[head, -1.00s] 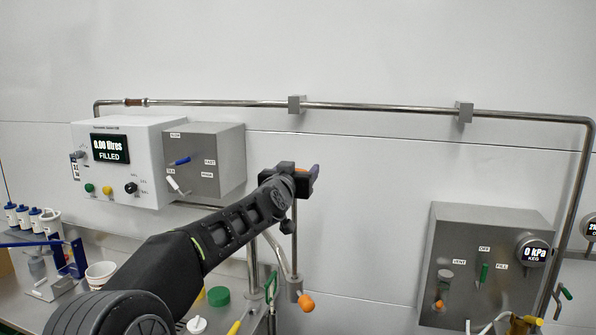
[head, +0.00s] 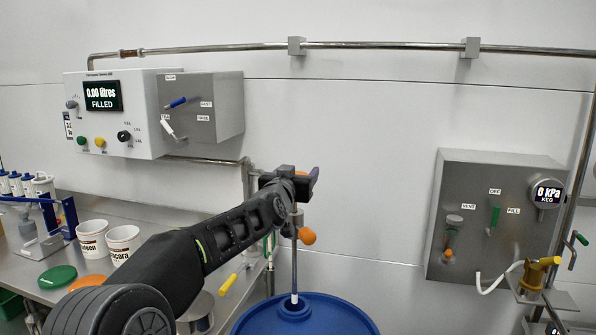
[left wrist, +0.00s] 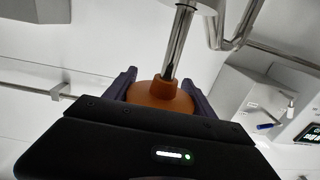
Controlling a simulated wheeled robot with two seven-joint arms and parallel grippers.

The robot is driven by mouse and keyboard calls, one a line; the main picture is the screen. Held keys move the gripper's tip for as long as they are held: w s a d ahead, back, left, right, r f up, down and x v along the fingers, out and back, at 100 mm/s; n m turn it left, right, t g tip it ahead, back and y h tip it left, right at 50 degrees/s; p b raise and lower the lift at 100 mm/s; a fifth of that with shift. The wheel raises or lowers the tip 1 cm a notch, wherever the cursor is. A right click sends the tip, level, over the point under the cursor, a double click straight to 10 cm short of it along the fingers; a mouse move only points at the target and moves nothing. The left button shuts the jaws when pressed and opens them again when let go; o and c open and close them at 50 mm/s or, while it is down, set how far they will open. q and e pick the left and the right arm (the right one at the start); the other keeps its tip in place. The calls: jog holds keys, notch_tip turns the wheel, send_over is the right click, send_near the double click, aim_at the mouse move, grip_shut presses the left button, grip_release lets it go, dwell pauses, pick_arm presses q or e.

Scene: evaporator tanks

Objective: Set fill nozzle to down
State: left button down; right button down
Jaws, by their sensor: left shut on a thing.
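The fill nozzle (head: 295,262) is an upright metal tube on a pipe arm; in the head view its lower end meets the opening on top of a blue drum (head: 340,318). My left gripper (head: 304,180) is shut on the orange knob at the nozzle's top. In the left wrist view that orange knob (left wrist: 160,95) sits between the two fingers, with the metal rod running from it. A second orange ball (head: 307,236) is on the side of the nozzle's holder, close below the gripper. My right gripper is out of view.
A white control box (head: 105,140) reads 0.00 litres, FILLED. A grey valve panel (head: 455,235) with a 0 kPa gauge is at right. The bench (head: 150,218) at left holds cups and lids. A yellow handle (head: 228,284) lies near the drum.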

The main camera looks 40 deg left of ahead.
pick_arm(q)
notch_tip(320, 180, down, 2)
jog(key=shift+f+b, duration=0.2)
jog(key=shift+b, duration=0.2)
jog(key=shift+c, duration=1.5)
grip_release()
jog(key=shift+r, duration=0.1)
jog(key=p+v, duration=0.1)
jog(key=v, duration=0.6)
jog(key=shift+s, duration=0.4)
jog(key=shift+d, duration=0.1)
